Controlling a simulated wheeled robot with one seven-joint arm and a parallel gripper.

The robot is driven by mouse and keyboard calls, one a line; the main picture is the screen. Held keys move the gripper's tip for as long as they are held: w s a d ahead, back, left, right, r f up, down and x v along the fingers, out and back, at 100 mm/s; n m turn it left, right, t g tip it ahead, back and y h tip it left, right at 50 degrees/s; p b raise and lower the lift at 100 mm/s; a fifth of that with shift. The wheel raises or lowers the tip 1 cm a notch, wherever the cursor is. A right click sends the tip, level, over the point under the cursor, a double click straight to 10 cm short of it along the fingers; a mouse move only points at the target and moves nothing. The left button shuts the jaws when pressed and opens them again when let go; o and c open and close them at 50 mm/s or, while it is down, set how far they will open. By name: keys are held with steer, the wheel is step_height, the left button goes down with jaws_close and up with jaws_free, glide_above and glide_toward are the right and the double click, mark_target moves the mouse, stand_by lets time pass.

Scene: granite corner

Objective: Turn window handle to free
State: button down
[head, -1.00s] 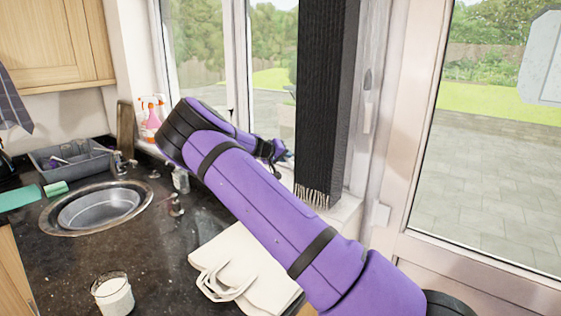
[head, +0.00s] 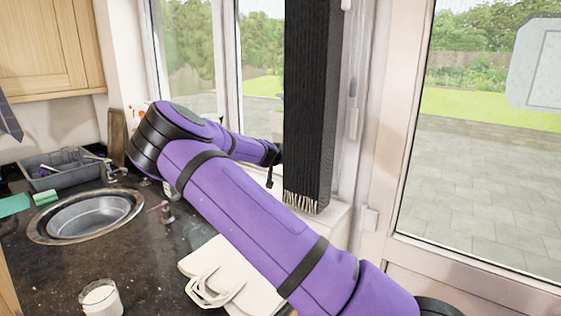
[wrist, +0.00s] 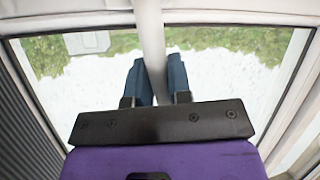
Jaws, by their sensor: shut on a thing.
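My gripper (wrist: 157,78) shows in the wrist view with its two blue-grey fingers on either side of a narrow pale upright bar (wrist: 152,38). The fingers are shut on the window handle, but I cannot clearly tell the handle from the white window frame there. In the head view my purple arm reaches to the window (head: 262,75), and the fingers are hidden behind the dark hanging curtain. The handle's turn angle cannot be read.
The dark fringed curtain (head: 312,110) hangs right beside my wrist. A glazed door (head: 385,150) stands to the right. Below lie a round sink (head: 85,215), a grey dish rack (head: 62,170), a white cloth bag (head: 230,272) and a glass jar (head: 101,298) on the dark counter.

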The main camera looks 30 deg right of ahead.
steer(key=shift+s+f, duration=0.15)
steer(key=shift+f, duration=0.15)
steer(key=c, duration=1.1)
jaws_free()
steer(key=shift+o, duration=0.2)
steer(key=shift+r, duration=0.1)
steer(key=shift+a+r, duration=0.1)
steer(key=shift+s+a+r, duration=0.1)
steer(key=shift+a+r, duration=0.05)
steer(key=shift+a, duration=0.1)
steer(key=v, duration=0.6)
steer(key=shift+a, duration=0.3)
steer(key=shift+s+r, duration=0.1)
steer(key=shift+s, duration=0.05)
